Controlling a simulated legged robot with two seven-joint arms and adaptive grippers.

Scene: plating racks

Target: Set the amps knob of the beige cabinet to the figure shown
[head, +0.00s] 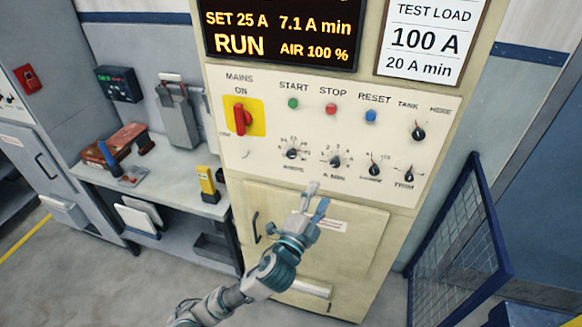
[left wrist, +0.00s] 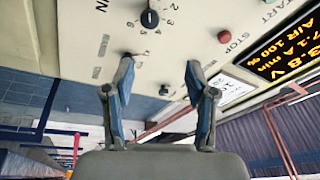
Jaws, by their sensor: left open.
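The beige cabinet (head: 232,150) has a row of black knobs low on its panel. The leftmost one, apparently the amps knob (head: 291,153), has a numbered dial; its label and pointer are too small to read surely. The A min knob (head: 335,161) is beside it. The display (head: 283,35) reads SET 25 A, 7.1 A min, RUN, AIR 100 %. A test load card (head: 425,40) reads 100 A, 20 A min. My left gripper (head: 318,190) is open and empty below the knobs. In the left wrist view, its fingers (left wrist: 160,75) are apart, with a numbered knob (left wrist: 149,18) beyond them.
The red mains switch (head: 241,118) and the start (head: 293,103), stop (head: 331,109) and reset (head: 371,116) buttons are above the knobs. A bench (head: 185,195) stands left. A blue mesh gate (head: 462,235) stands right of the cabinet.

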